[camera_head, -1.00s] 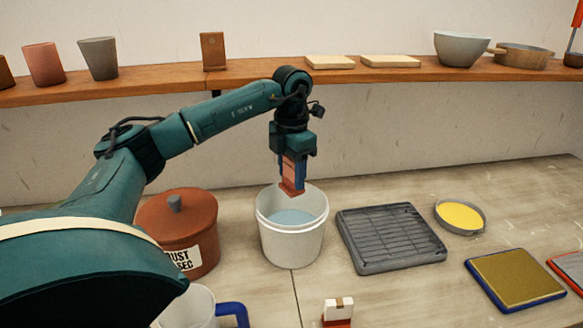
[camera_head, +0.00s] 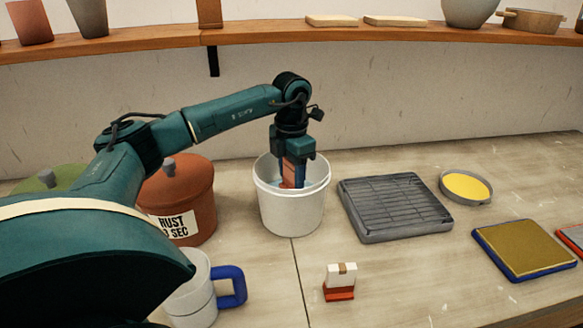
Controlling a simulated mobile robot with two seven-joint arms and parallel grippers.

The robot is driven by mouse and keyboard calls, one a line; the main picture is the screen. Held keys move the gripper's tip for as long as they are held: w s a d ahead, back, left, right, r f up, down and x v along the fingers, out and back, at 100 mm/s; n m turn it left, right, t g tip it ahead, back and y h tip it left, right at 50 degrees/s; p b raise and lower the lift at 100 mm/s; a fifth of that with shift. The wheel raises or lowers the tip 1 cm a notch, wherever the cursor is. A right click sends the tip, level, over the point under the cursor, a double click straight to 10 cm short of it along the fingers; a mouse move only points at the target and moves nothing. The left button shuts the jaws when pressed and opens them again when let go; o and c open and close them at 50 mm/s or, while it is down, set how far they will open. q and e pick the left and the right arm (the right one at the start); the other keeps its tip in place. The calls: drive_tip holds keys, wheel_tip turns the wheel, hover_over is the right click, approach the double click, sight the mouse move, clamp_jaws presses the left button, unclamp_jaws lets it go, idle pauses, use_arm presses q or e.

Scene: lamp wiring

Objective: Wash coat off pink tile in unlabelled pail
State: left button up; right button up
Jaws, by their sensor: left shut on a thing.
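The white pail (camera_head: 291,212) has no label that I can see and holds bluish water. My left gripper (camera_head: 294,177) points down inside its mouth. It is shut on the pink tile (camera_head: 288,173), which hangs upright with its lower part down in the pail. Whether the tile's lower end touches the water is hard to tell. My right gripper is not in view.
A rust-coloured lidded crock (camera_head: 185,200) labelled "RUST" stands left of the pail. A grey rack (camera_head: 393,208) lies to the right, with a dish of yellow (camera_head: 467,186) and a blue-edged tray (camera_head: 524,246) beyond. In front are a blue-handled jug (camera_head: 195,293) and a small red-and-white block (camera_head: 340,283).

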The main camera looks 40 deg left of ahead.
use_arm(q)
wheel_tip(320, 180, down, 5)
drive_tip(key=b, duration=0.3)
drive_tip(key=shift+f, duration=0.65)
drive_tip(key=shift+f+b, duration=0.25)
drive_tip(key=shift+b, duration=0.05)
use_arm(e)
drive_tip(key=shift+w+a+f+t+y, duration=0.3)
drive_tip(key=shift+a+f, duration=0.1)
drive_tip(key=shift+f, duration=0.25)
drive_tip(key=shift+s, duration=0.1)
use_arm(q)
drive_tip(key=shift+r, duration=0.1)
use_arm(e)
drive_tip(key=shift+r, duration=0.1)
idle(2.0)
